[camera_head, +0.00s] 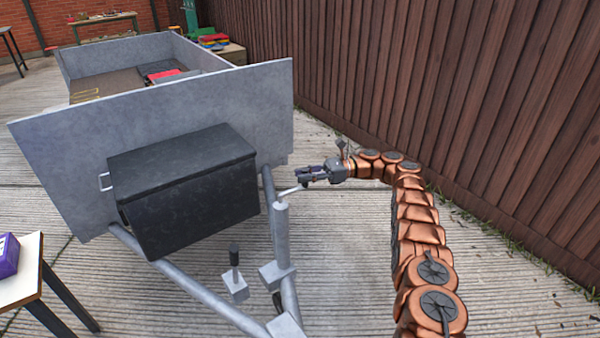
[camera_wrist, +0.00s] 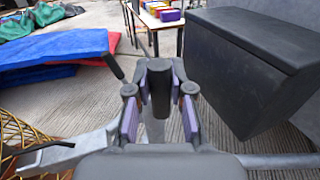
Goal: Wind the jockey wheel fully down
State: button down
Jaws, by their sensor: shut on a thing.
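The jockey wheel's grey upright tube (camera_head: 281,238) stands on the right drawbar of the trailer. A thin crank arm (camera_head: 290,191) runs from its top to the right and up towards my gripper (camera_head: 304,176). In the wrist view, my gripper (camera_wrist: 158,76) is shut on the dark crank handle grip (camera_wrist: 158,92), which stands between the two purple-padded fingers. In the head view my gripper hides this grip. The wheel at the tube's foot is mostly hidden by the drawbar, so I cannot tell how far down it is.
A black toolbox (camera_head: 190,200) sits left of the tube, before the grey trailer front board (camera_head: 150,125). A black-handled lever (camera_head: 234,256) rises between the drawbars. A wooden fence (camera_head: 430,90) lines the right. A small table (camera_head: 22,270) is at left. Blue and red mats (camera_wrist: 55,50) show in the wrist view.

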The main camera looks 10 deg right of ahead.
jog(key=shift+f, duration=0.15)
jog(key=c, duration=1)
grip_release()
jog(key=shift+r, duration=0.2)
notch_tip(320, 180, up, 10)
jog(key=shift+f, duration=0.1)
